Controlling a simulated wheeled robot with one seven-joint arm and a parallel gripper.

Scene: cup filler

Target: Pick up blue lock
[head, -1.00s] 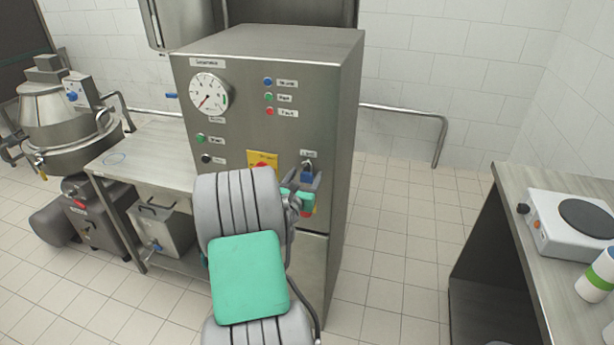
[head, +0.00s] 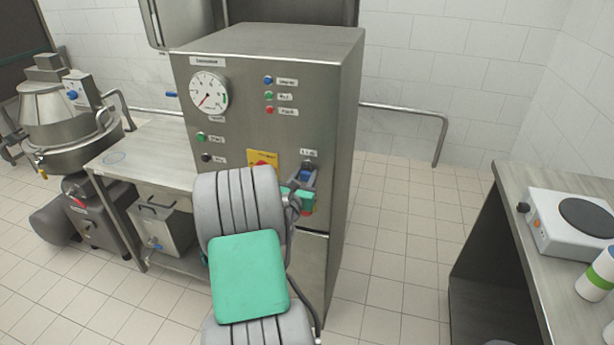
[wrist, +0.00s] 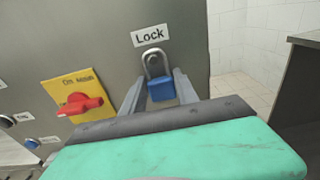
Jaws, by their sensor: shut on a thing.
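The blue lock (wrist: 162,89) has a blue body and a grey metal shackle. In the wrist view it sits between the two fingers of my gripper (wrist: 160,94), just below the "Lock" label. My gripper is shut on it. In the head view the blue lock (head: 306,174) shows small at the right side of the cabinet front, and my gripper (head: 304,180) is around it. I cannot tell whether the shackle still hangs on a fitting of the panel.
The steel cabinet (head: 290,130) stands right in front. A red rotary switch on a yellow plate (wrist: 75,102) is left of the lock. A counter (head: 508,187) with a hot plate (head: 560,245) stands at the right. Tiled floor (head: 400,230) is clear between.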

